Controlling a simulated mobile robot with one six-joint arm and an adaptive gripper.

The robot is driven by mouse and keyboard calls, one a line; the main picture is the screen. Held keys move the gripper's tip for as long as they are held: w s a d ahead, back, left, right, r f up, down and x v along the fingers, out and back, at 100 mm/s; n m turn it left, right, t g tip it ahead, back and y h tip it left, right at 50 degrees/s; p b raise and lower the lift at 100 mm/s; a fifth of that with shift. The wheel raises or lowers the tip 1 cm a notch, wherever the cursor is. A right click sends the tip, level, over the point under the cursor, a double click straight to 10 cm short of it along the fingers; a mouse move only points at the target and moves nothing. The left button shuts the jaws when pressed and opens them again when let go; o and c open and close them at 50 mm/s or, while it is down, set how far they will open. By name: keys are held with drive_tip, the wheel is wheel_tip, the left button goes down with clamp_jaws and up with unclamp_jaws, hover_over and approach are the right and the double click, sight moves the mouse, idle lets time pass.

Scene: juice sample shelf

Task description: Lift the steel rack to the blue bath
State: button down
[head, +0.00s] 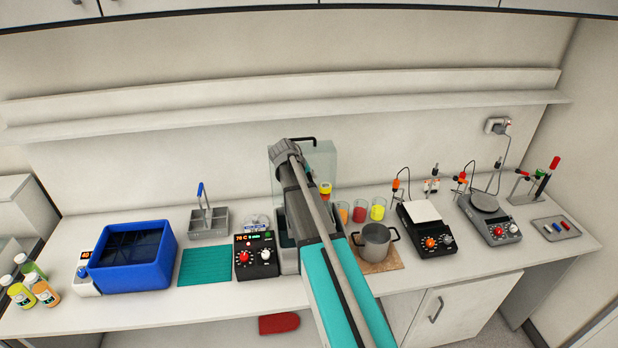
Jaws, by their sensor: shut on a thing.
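The blue bath (175,262) is an open blue tub with dark contents, on the left of the counter with a white control unit at its left side. My arm crosses the middle of the head view and rises over the grey heated bath (289,266), whose black control box reads about 70 C. My gripper is hidden behind my arm, so its jaws and anything in them do not show. No steel rack can be made out for certain. A grey compartmented carrier (209,233) with an upright blue handle stands behind the teal mat.
The teal mat (205,266) lies flat between the baths. Bottles (40,290) stand at the far left. A clear lid (326,160) stands up behind the heated bath.

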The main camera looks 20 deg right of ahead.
drive_tip(key=shift+r+p, duration=0.3)
drive_tip(key=shift+r, duration=0.3)
drive_tip(key=shift+a, duration=0.1)
drive_tip(key=w+a, duration=0.4)
drive_tip(key=a, duration=0.9)
idle(1.5)
drive_tip(key=shift+a, duration=0.15)
